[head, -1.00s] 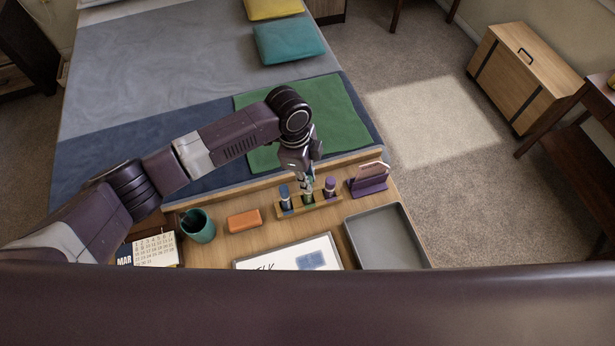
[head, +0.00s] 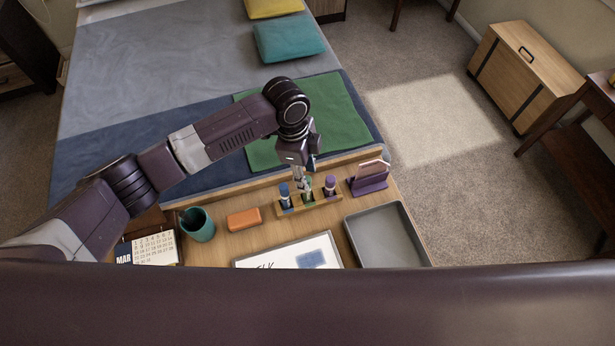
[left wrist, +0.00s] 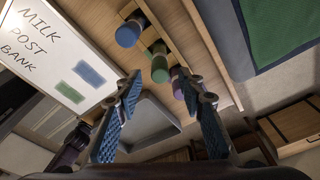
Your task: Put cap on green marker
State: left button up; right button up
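The green marker (head: 308,196) stands upright in the middle of a wooden holder (head: 319,203), between a blue marker (head: 284,191) and a purple one (head: 330,184). In the left wrist view a green rounded end (left wrist: 158,63) shows on it; I cannot tell for sure whether that is a seated cap. My left gripper (head: 300,184) is just above the green marker in the head view. In the left wrist view its fingers (left wrist: 159,82) are apart with nothing held between them, and the green end lies beyond the gap. My right gripper is not in view.
An orange block (head: 244,220), a teal cup (head: 197,225), a calendar (head: 155,250) and a whiteboard (head: 290,256) are on the desk. A purple stand (head: 369,181) is right of the holder. A grey tray (head: 387,238) lies empty at the right.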

pick_arm(q)
notch_tip(320, 180, up, 10)
jog(key=a, duration=0.1)
jog(key=shift+w+a+f, duration=0.15)
jog(key=shift+a, duration=0.05)
jog(key=shift+f, duration=0.1)
dwell(0.6)
